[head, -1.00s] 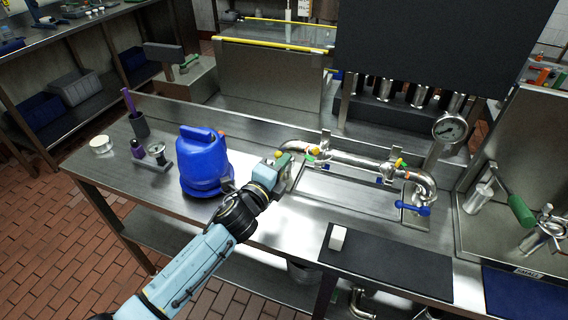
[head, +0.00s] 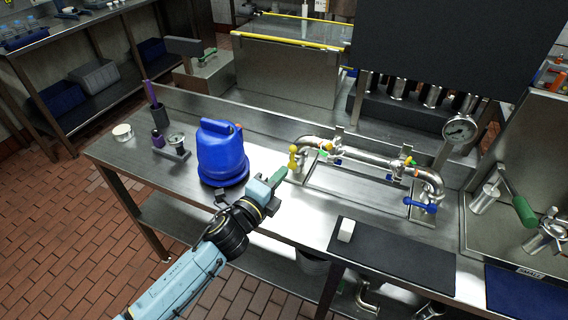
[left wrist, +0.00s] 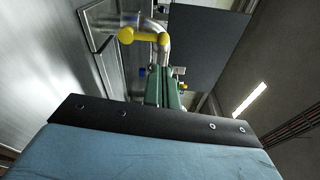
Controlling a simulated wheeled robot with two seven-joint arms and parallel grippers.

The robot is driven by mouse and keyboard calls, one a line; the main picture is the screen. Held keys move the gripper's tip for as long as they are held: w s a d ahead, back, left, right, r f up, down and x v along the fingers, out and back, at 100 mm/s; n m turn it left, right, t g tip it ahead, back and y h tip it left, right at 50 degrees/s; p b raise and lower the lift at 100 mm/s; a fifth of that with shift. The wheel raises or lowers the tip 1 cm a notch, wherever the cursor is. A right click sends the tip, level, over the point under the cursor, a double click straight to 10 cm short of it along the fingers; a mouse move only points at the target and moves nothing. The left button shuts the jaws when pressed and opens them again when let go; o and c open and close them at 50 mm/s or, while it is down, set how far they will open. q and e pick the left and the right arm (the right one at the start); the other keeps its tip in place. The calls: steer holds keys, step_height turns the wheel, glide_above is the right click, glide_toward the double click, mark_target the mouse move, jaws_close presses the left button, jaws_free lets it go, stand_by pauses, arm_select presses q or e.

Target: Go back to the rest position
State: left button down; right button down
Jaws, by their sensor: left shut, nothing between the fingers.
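My left gripper (head: 279,182) is shut and empty. It is above the front part of the steel table (head: 290,225), between the blue jug and the pipe run, apart from both. Its green fingers also show together in the left wrist view (left wrist: 163,88). The steel pipe run (head: 352,156) has a yellow valve handle (head: 293,158) at its left end and a blue valve handle (head: 420,206) at its right end. The yellow handle also shows in the left wrist view (left wrist: 143,36), beyond the fingers. My right gripper is in neither view.
A blue jug (head: 222,155) stands left of my gripper. A white block (head: 346,230) is on a dark mat (head: 395,258) at the front right. A pressure gauge (head: 459,130) stands behind the pipe. A white roll (head: 122,132) and a purple-handled tool (head: 151,95) are at the left.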

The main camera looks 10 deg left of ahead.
arm_select(q)
steer(key=shift+v, duration=0.9)
steer(key=shift+a, duration=0.1)
